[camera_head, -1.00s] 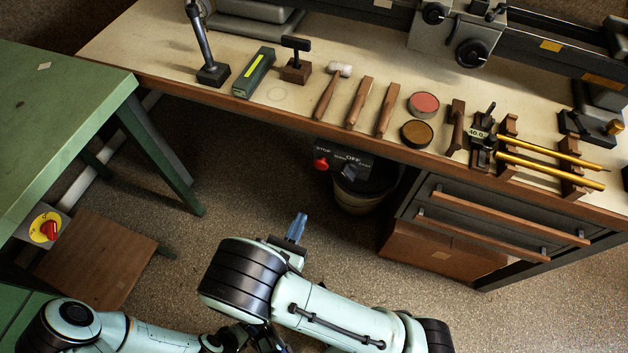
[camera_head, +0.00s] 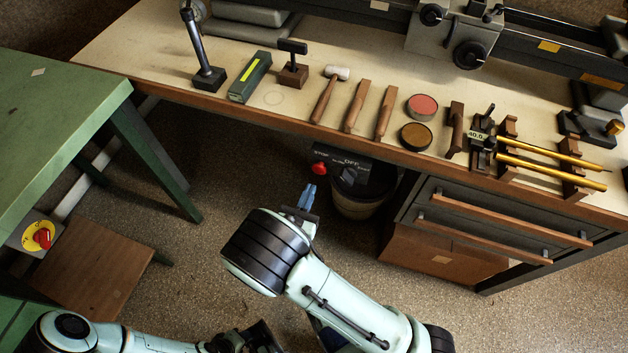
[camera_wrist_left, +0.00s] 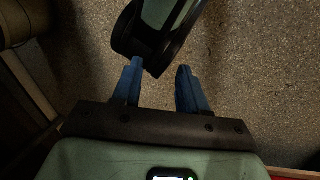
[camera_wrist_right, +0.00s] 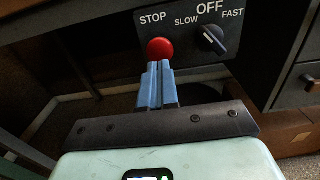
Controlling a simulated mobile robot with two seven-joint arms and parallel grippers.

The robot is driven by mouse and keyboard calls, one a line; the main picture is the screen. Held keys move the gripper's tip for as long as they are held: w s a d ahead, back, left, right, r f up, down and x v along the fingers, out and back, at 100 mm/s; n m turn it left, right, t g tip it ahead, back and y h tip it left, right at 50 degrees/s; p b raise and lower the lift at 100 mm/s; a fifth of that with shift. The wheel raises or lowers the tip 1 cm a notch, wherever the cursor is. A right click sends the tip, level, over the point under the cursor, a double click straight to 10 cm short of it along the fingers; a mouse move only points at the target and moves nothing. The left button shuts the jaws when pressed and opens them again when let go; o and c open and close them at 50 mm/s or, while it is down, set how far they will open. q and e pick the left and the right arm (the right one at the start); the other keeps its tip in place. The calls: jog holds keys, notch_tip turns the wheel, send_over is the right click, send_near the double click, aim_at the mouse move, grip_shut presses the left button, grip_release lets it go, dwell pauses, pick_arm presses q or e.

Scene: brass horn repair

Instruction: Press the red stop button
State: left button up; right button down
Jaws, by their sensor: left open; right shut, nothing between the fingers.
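The red stop button (camera_head: 319,168) sits on a dark control panel (camera_head: 345,165) under the workbench's front edge. In the right wrist view the red button (camera_wrist_right: 160,49) is below the word STOP, left of a black speed knob (camera_wrist_right: 212,40). My right gripper (camera_head: 308,188) is shut and empty, its blue fingertips just below and in front of the button. In the right wrist view the fingertips (camera_wrist_right: 159,66) overlap the button's lower edge; I cannot tell whether they touch. My left gripper (camera_wrist_left: 161,66) is open and empty, with my other arm in front of it.
Another red knob on a yellow plate (camera_head: 41,236) is by the green table (camera_head: 60,130) at left. Tools line the workbench (camera_head: 290,113) above. A bin (camera_head: 360,195) stands below the panel, with drawers (camera_head: 490,225) at right. Open floor lies between.

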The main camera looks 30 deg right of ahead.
aim_at(318, 172)
pick_arm(q)
jog(key=shift+w+a+f+b, duration=0.3)
jog(key=shift+w+f, duration=0.1)
jog(key=shift+w, duration=0.15)
pick_arm(e)
jog(key=shift+x, duration=2.15)
pick_arm(q)
jog(key=shift+r, duration=0.1)
